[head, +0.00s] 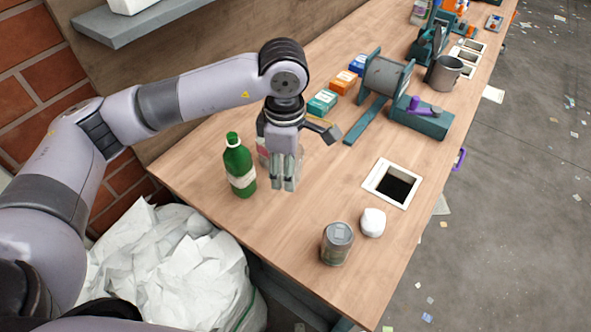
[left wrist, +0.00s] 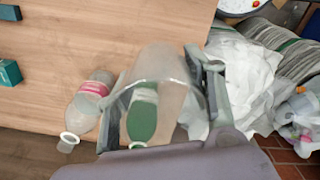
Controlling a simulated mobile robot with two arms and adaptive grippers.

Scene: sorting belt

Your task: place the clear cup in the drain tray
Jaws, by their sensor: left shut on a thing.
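My left gripper (head: 284,184) points down above the near part of the wooden table. It is shut on the clear cup (left wrist: 168,72), which is see-through and sits between the two fingers in the left wrist view. The cup is hard to make out in the head view, where the fingers partly cover it. I cannot pick out the drain tray with certainty in either view. My right gripper is in neither view.
A green bottle (head: 239,168) stands just left of the gripper. A clear bottle with a pink label (left wrist: 88,104) is close by. A metal can (head: 337,245), a white object (head: 373,222) and a white-framed opening (head: 368,184) are to the right. Teal fixtures stand farther back.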

